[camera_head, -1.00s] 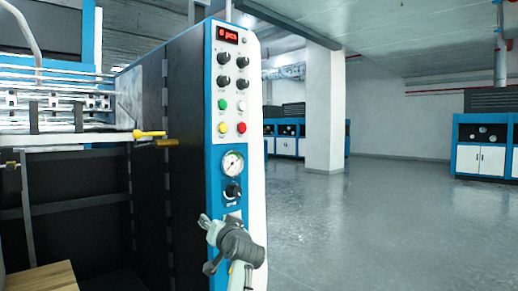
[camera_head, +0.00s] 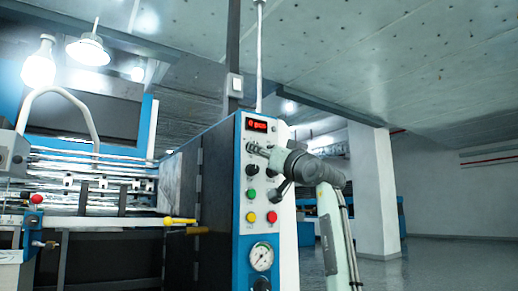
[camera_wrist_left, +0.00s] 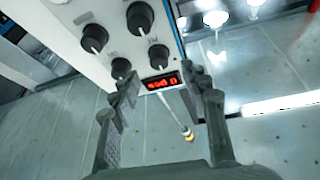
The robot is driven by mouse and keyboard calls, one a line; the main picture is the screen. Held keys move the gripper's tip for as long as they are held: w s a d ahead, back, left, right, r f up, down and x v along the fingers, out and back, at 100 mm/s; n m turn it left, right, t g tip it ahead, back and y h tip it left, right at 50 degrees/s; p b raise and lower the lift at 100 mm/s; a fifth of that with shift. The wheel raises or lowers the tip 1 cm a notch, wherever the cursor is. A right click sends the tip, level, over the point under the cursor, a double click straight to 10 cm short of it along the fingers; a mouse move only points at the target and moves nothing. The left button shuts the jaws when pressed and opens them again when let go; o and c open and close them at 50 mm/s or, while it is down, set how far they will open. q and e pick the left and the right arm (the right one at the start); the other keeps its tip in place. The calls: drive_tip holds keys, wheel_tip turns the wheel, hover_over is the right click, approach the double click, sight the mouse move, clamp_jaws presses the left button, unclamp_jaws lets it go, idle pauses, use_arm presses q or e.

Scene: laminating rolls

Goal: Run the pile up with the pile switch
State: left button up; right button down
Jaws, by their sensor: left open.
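The blue-and-white control panel (camera_head: 240,235) carries a red display (camera_head: 256,125), several black knobs and coloured buttons. Its labels are too small to read, so I cannot tell which control is the pile switch. My left gripper (camera_head: 258,148) is at the upper knobs, just below the display, and hides part of them. In the wrist view, upside down, my open left gripper (camera_wrist_left: 162,92) has one upper knob (camera_wrist_left: 158,56) between its fingers' lines. The other upper knob (camera_wrist_left: 121,68) is partly behind one finger. Contact is unclear. My right gripper is not in view.
Below the knobs are a green button (camera_head: 251,194), a yellow button (camera_head: 251,217), a red button (camera_head: 272,217) and a gauge (camera_head: 262,256). A yellow-tipped lever (camera_head: 180,221) sticks out at the left. Open floor lies to the right beyond a pillar (camera_head: 374,190).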

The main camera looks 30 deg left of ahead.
use_arm(q)
drive_tip(key=x, duration=0.5)
drive_tip(key=shift+w+p, duration=0.1)
drive_tip(key=shift+p, duration=0.3)
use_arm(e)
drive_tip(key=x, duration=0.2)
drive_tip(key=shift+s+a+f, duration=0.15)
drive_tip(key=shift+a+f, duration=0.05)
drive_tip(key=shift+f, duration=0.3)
use_arm(q)
clamp_jaws()
